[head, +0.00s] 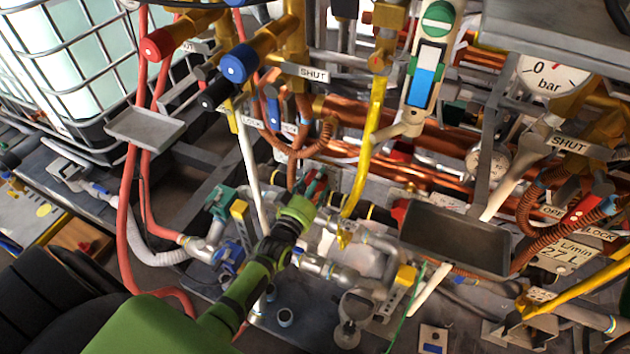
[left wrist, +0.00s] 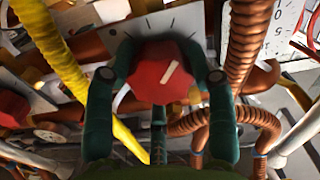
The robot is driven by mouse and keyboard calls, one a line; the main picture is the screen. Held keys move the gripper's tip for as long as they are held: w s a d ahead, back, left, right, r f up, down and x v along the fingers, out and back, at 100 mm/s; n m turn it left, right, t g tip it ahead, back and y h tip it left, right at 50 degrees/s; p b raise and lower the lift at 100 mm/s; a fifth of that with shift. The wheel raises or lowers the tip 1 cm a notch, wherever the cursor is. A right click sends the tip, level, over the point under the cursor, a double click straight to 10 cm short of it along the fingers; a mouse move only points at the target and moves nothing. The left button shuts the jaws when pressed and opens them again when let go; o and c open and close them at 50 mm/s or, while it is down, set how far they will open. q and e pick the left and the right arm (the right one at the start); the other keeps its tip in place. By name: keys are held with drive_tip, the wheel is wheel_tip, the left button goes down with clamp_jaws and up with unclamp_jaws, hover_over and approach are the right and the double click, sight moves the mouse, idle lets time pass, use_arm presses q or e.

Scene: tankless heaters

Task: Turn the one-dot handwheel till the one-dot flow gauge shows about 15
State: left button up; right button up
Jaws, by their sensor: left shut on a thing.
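My left gripper (head: 314,188) reaches in from the lower left in the head view, among the pipes at the centre. A pale plate with dark tick lines (left wrist: 186,20) shows behind the wheel. In the head view the wheel is mostly hidden by the gripper. I cannot tell which gauge is the one-dot flow gauge. My right gripper is not in view.
A bar dial (head: 550,72) sits at upper right, and a smaller dial (head: 492,163) below it, too small to read. A sight tube with blue fill (head: 426,72) stands at upper centre. A grey tray (head: 455,238), yellow pipe (head: 372,140) and red hoses (head: 134,180) crowd around.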

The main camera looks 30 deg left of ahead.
use_arm(q)
drive_tip(key=shift+n, duration=0.6)
drive_tip(key=o, duration=1.2)
drive_tip(key=shift+c, duration=0.2)
